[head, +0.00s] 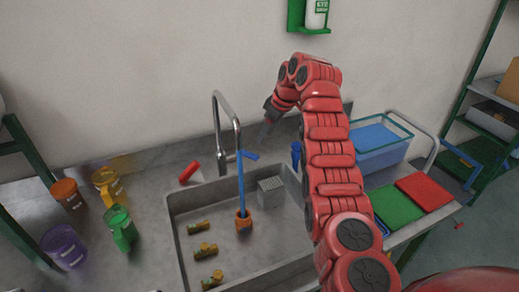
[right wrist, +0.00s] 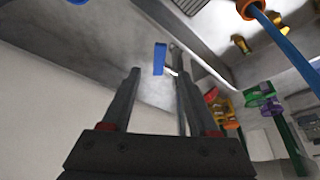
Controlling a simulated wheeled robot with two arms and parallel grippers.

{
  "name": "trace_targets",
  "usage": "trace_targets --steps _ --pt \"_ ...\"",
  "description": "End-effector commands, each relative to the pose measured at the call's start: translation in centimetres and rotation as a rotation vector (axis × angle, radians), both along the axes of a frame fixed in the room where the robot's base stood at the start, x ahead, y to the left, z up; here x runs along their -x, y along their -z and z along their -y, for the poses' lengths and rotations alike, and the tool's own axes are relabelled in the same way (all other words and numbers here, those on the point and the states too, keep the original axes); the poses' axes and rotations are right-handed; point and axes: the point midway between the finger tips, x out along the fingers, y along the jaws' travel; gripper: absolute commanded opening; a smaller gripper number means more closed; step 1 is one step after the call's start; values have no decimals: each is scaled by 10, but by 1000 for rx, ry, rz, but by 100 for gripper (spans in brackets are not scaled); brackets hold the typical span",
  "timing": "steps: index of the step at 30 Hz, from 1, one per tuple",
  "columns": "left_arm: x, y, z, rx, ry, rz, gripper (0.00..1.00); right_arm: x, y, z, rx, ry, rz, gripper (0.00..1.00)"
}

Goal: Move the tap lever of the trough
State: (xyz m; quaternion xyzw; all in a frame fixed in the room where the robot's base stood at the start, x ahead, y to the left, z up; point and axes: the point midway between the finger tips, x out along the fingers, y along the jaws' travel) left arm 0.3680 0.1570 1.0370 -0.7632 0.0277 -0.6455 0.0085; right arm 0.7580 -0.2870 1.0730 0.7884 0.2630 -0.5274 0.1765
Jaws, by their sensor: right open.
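The trough (head: 176,235) is a grey metal sink set in a counter. Its silver tap (head: 217,125) has a tall curved spout and stands at the back rim. The blue tap lever (head: 250,155) sticks out to the right of the tap base. My right gripper (head: 267,127) is open and points down, above and slightly right of the lever. In the right wrist view, the blue lever (right wrist: 160,58) shows beyond the fingertips of the gripper (right wrist: 156,76), in line with the gap. It appears apart from the fingers. My left gripper is out of view.
A blue stick with an orange end (head: 243,221) stands in the trough near a grey basket (head: 271,191) and several brass fittings. A red object (head: 189,172) lies left of the tap. Coloured jugs stand at left; a blue bin (head: 378,150) stands at right.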

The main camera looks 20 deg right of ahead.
Motion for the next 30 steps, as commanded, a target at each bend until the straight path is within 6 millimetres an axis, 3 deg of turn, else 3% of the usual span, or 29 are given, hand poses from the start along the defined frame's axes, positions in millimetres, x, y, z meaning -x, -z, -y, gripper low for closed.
trace_targets --steps 4,10,30 --pt "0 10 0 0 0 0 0 11 -35 9 1 1 6 60" --pt "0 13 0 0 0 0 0 20 -62 15 -1 1 2 60" --pt "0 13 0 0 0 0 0 23 -70 17 -1 0 -1 60"
